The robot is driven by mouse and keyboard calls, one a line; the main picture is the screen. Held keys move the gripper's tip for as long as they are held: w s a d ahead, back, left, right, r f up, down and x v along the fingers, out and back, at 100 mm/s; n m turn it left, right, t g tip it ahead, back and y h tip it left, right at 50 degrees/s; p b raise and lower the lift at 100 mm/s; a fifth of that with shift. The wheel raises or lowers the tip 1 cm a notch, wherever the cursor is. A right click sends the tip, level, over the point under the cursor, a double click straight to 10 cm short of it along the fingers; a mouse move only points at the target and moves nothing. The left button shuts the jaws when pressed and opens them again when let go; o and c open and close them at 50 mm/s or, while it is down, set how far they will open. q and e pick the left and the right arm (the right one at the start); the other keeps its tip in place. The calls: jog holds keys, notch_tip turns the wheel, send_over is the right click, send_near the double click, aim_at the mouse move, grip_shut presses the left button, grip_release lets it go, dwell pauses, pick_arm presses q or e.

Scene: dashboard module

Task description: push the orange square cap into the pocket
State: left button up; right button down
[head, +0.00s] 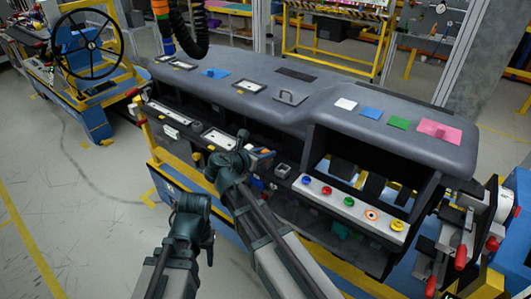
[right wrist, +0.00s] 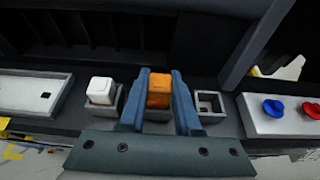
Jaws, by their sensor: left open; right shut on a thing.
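The orange square cap (right wrist: 159,90) is between the two fingers of my right gripper (right wrist: 159,97), which is shut on it. A grey pocket (right wrist: 157,116) shows just below the cap between the fingers. The cap is at or over this pocket; how deep it sits I cannot tell. In the head view my right gripper (head: 262,154) is at the front of the dashboard and mostly hides the cap. My left gripper (head: 190,205) is low at the left, apart from the dashboard, open and empty.
A white square cap (right wrist: 100,91) sits in the pocket on the left, close to my finger. An empty grey pocket (right wrist: 208,105) is on the right. A panel of coloured knobs (head: 353,203) lies further right. The dashboard (head: 330,95) overhangs behind.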

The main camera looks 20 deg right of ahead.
pick_arm(q)
jog(key=shift+f+b, duration=0.3)
jog(key=shift+f, duration=0.05)
pick_arm(e)
jog(key=shift+f, duration=0.4)
jog(key=c, duration=0.5)
grip_release()
jog(key=shift+c, duration=0.2)
pick_arm(q)
jog(key=shift+r, duration=0.15)
pick_arm(e)
jog(key=shift+s+a+r, duration=0.1)
jog(key=shift+r, duration=0.05)
